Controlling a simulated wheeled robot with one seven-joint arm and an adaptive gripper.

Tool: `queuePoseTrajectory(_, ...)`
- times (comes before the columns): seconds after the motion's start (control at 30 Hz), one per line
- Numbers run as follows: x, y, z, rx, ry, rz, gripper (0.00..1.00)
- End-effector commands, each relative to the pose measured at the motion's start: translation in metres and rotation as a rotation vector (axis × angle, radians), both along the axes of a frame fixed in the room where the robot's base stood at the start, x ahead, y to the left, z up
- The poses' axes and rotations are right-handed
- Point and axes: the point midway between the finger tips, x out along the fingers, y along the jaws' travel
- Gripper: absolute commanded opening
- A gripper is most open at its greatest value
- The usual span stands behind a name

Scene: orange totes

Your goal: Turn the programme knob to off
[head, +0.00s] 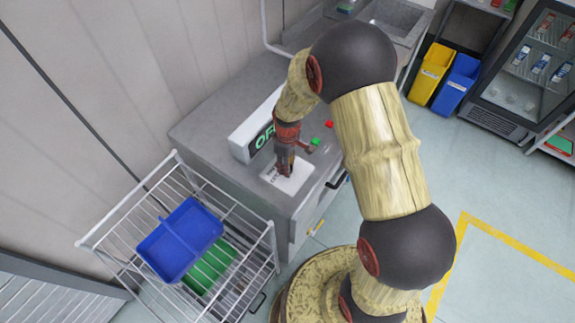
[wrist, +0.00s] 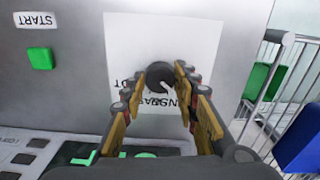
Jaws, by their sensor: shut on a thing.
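The programme knob (wrist: 160,74) is a small dark round knob with a light notch, on a white label plate (wrist: 200,35) in the wrist view. Printed words on the plate are upside down there and partly covered. My gripper (head: 285,170) reaches down onto the plate, its fingers on either side of the knob and shut on it. In the head view the gripper hides the knob. A display (head: 262,137) behind it shows green letters beginning "OF"; the arm covers the rest.
A green START button (wrist: 40,56) and a red button (head: 329,124) sit on the grey machine top. A wire trolley (head: 130,215) with a blue tray (head: 170,250) stands at the left. Yellow and blue bins (head: 458,82) and a glass-front fridge stand at the back right.

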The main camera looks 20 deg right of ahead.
Motion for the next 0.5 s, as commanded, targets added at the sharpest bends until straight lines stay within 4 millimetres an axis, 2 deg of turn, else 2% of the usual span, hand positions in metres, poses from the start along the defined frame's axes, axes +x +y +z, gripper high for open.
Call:
queuePoseTrajectory(0.2,0.0012,0.0002,0.0006,0.0,-0.003,0.151,0.05)
queuePoseTrajectory(0.5,0.0012,0.0002,0.0007,0.0,-0.003,0.27,0.05)
